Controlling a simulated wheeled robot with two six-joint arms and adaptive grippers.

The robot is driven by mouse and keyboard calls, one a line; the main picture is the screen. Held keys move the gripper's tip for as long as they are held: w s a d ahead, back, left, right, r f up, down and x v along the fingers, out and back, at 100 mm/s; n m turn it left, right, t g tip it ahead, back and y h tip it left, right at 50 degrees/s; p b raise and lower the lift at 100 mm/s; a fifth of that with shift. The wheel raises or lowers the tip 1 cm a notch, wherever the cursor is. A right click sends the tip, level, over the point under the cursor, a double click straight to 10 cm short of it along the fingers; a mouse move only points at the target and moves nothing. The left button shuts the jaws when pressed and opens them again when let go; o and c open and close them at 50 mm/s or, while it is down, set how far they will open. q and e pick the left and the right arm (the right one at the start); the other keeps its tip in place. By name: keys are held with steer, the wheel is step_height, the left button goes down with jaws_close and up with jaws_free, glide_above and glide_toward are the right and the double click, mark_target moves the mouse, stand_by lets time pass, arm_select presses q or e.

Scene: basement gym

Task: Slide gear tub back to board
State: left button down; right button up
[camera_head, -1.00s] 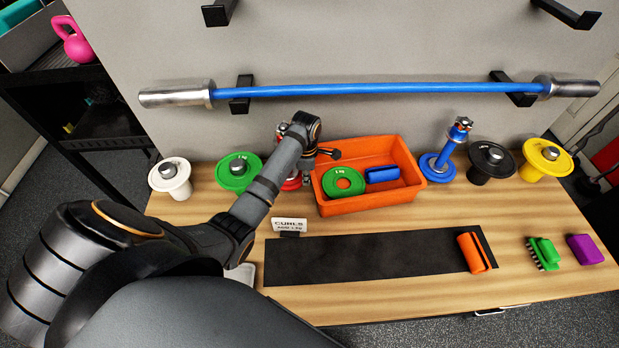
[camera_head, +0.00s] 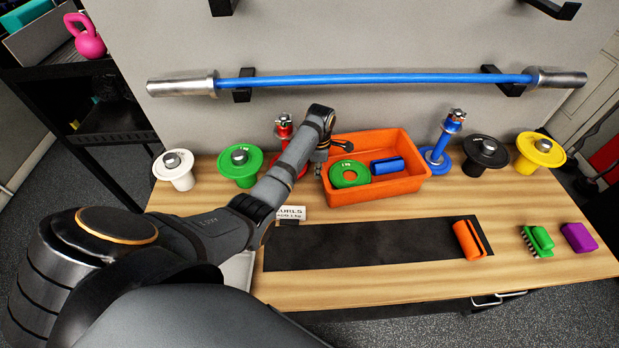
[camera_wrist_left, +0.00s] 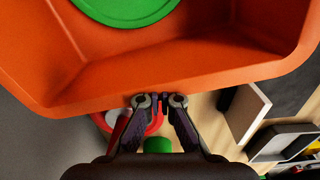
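The orange gear tub (camera_head: 385,188) stands upright toward the back of the wooden bench, in front of the grey board (camera_head: 400,40). It holds a green ring plate (camera_head: 349,173) and a blue block (camera_head: 387,166). My left gripper (camera_head: 328,147) is at the tub's left end, partly hidden by its own arm. My right gripper is not in view.
A red post (camera_head: 284,128) stands left of the tub, partly behind my arm; a blue post (camera_head: 438,155) stands close to its right. White, green, black and yellow weights line the back. A black mat (camera_head: 350,245) and orange block (camera_head: 468,241) lie in front.

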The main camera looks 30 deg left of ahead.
arm_select(q)
steer(key=shift+w+a, duration=0.1)
steer(key=shift+w, duration=0.05)
steer(key=shift+w+a+f, duration=0.2)
steer(key=shift+a+f, duration=0.05)
steer(key=shift+w+a+f, duration=0.15)
steer(key=shift+s+a+r+p, duration=0.15)
steer(key=shift+s+r+p, duration=0.2)
steer(key=shift+p, duration=0.3)
steer(key=shift+a+r+b, duration=0.1)
steer(key=shift+r+b, duration=0.2)
steer(key=shift+r, duration=0.05)
step_height(320, 180, up, 9)
steer(key=b, duration=0.3)
steer(key=w+d+b, duration=0.3)
steer(key=w+d, duration=0.2)
steer(key=d, duration=0.4)
steer(key=w+d+b, duration=0.4)
steer(key=w+d, duration=0.1)
steer(key=d, duration=0.4)
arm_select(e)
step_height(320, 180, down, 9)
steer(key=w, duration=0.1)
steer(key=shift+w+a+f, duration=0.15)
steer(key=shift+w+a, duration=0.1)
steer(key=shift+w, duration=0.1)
